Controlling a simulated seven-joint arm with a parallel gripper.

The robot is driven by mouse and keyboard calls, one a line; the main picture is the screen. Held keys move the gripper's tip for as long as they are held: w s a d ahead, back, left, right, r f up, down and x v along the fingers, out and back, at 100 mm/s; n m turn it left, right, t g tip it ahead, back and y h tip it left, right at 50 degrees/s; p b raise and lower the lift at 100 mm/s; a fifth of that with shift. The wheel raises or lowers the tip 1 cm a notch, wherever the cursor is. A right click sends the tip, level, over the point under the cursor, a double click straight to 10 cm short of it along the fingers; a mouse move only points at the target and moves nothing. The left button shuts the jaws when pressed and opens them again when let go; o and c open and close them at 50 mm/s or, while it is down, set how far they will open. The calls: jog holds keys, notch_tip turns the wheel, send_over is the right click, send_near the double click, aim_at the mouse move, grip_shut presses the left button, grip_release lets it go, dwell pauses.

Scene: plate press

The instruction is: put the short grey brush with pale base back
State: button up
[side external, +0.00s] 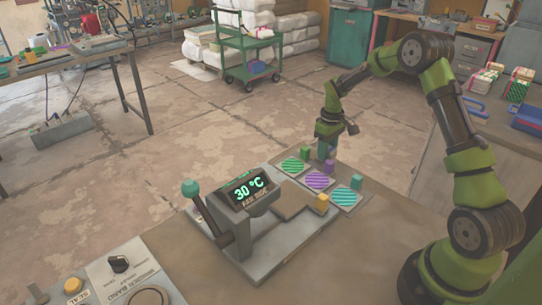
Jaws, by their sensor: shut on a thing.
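My gripper (327,150) points down above the row of striped plates, just over the purple block. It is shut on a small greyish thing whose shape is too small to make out. I cannot tell from this view whether it is the short grey brush, and no pale base shows clearly. No other brush can be made out. Below and around the gripper lie a green-striped plate (291,166), a purple-striped plate (318,181) and a teal-striped plate (344,198). At their far corners are a green block (305,153), a purple block (328,167) and a teal block (356,182).
A grey press (262,228) with a "30 °C" display (249,189) and a teal-knobbed lever (191,188) stands left of the plates. A yellow block (322,203) is at its right end. A control panel (122,274) is at front left. The bench's front right is clear.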

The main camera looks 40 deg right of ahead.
jog(key=o, duration=1)
jog(key=shift+f, duration=0.1)
notch_tip(320, 180, up, 12)
jog(key=s+a+r+t, duration=0.2)
jog(key=s+a+r, duration=0.1)
jog(key=a+r, duration=0.4)
jog(key=s+a+r+m+t, duration=0.1)
jog(key=s+a, duration=0.4)
jog(key=s, duration=0.1)
jog(key=s+a+r+m+t+y, duration=0.1)
jog(key=s+a+t, duration=0.1)
jog(key=s+a, duration=0.3)
jog(key=s+a+r+m+t+y, duration=0.1)
jog(key=s+a+r+m+t, duration=0.1)
jog(key=s+a, duration=0.4)
jog(key=shift+s, duration=0.6)
